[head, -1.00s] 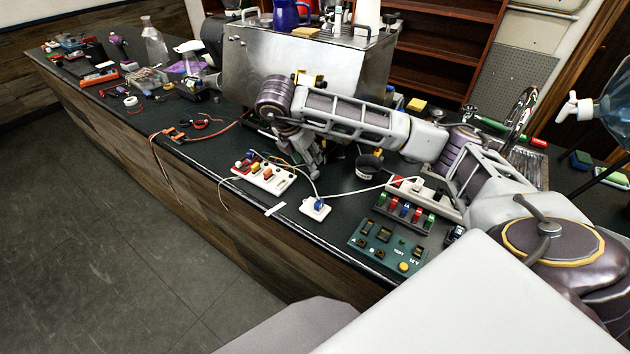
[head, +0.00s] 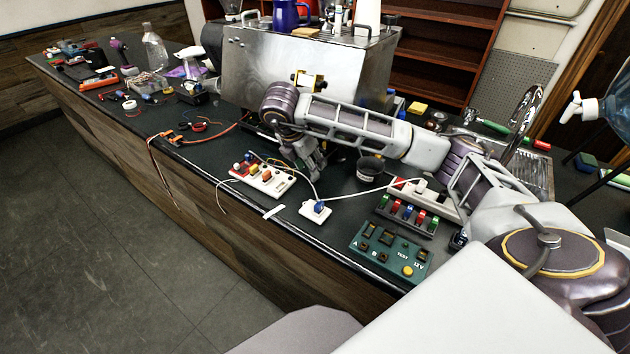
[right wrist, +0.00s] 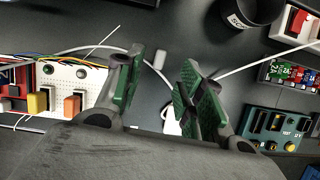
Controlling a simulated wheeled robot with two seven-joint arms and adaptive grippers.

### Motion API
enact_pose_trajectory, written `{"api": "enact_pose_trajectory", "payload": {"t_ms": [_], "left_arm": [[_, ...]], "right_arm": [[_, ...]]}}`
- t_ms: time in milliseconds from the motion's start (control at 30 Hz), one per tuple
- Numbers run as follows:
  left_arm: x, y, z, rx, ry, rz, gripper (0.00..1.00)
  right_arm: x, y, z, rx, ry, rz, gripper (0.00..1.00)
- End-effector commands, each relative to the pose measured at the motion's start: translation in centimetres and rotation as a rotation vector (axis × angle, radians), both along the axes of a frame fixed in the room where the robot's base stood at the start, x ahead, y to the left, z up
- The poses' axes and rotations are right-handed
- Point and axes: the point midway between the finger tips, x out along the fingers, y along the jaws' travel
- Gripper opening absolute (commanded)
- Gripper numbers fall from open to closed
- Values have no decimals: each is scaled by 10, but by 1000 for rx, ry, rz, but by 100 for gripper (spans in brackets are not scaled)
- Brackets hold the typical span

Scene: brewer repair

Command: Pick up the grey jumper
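A small light grey block (right wrist: 159,59), which may be the grey jumper, lies on the dark counter in the right wrist view. It is just beyond my right fingertips, about in line with the gap between them. I cannot make it out in the head view, where my right gripper (head: 312,166) is over that area. My right gripper (right wrist: 161,78) is open, its green-padded fingers apart with no object held between them. It points down over the counter, between the white board with coloured blocks and the black cup. My left gripper is not in view.
The white board (head: 263,180) with wires and a white box with a blue plug (head: 316,209) stand near. A black cup (head: 370,168), a rack of coloured jumpers (head: 407,213) and a green test panel (head: 389,250) are to the right. A steel machine (head: 300,65) stands behind.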

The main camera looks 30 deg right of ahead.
Motion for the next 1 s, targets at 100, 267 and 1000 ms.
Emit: {"api": "enact_pose_trajectory", "payload": {"t_ms": [100,267,1000], "left_arm": [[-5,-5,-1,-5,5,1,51],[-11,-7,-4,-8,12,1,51],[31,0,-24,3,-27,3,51]], "right_arm": [[0,0,0,0,0,0,38],[0,-1,-4,0,0,0,38],[6,-19,-48,0,1,0,38]]}}
